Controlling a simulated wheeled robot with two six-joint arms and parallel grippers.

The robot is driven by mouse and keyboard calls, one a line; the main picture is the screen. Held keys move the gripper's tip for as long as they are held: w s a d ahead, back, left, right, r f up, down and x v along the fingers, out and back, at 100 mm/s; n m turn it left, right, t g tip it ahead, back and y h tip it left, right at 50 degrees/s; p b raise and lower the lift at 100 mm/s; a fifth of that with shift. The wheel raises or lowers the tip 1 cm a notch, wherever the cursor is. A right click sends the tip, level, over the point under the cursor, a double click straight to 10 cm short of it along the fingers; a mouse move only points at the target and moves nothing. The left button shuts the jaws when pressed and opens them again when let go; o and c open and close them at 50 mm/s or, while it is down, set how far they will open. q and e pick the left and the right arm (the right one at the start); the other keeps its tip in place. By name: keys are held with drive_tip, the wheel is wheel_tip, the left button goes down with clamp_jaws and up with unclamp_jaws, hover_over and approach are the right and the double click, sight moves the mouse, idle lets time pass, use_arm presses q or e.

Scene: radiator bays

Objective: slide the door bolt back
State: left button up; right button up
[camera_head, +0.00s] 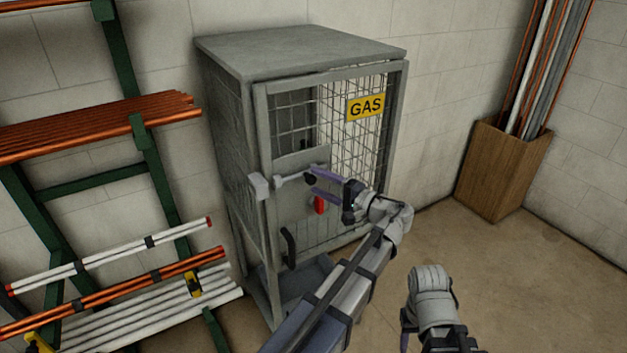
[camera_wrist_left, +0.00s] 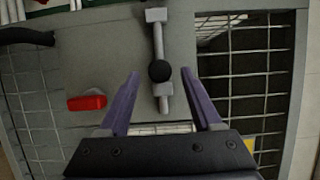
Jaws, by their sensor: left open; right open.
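The grey door bolt (camera_head: 293,178) runs across a plate on the gas cage's door; its left end lies at the pale block (camera_head: 259,186) on the cage's left post. Its round black knob shows in the left wrist view (camera_wrist_left: 159,71). My left gripper (camera_head: 309,179) is open, its purple fingers on either side of the knob; in the wrist view the knob appears between the fingertips, with gaps on both sides. Whether either finger touches it, I cannot tell. My right gripper (camera_head: 405,335) is low in the head view, open, apart from the cage and partly cut off.
A red part (camera_head: 319,205) sits on the door just below the bolt, close to my left fingers. A black door handle (camera_head: 289,247) is lower down. A pipe rack (camera_head: 140,165) stands left, and a wooden bin (camera_head: 500,175) of pipes right. Floor between is clear.

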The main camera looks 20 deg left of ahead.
use_arm(q)
drive_tip(key=v, duration=0.5)
drive_tip(key=shift+d, duration=0.15)
drive_tip(key=s+a+f+n+g+h, duration=0.1)
drive_tip(key=s+f+g+h, duration=0.1)
drive_tip(key=s+f+h, duration=0.55)
drive_tip(key=s+a+f+n+g+h, duration=0.1)
drive_tip(key=s+a+f+g+h, duration=0.2)
drive_tip(key=f, duration=0.8)
drive_tip(key=s+d+f+m+h, duration=0.1)
drive_tip(key=s+d+h, duration=0.1)
drive_tip(key=s+d, duration=0.3)
drive_tip(key=s+d+f+m+h, duration=0.1)
drive_tip(key=s+d, duration=0.4)
drive_tip(key=d, duration=0.8)
drive_tip(key=f+h, duration=0.1)
drive_tip(key=h, duration=0.1)
drive_tip(key=shift+d+f+m+h, duration=0.2)
drive_tip(key=shift+d+m+h, duration=0.15)
drive_tip(key=shift+d+m, duration=0.05)
drive_tip(key=shift+s, duration=0.1)
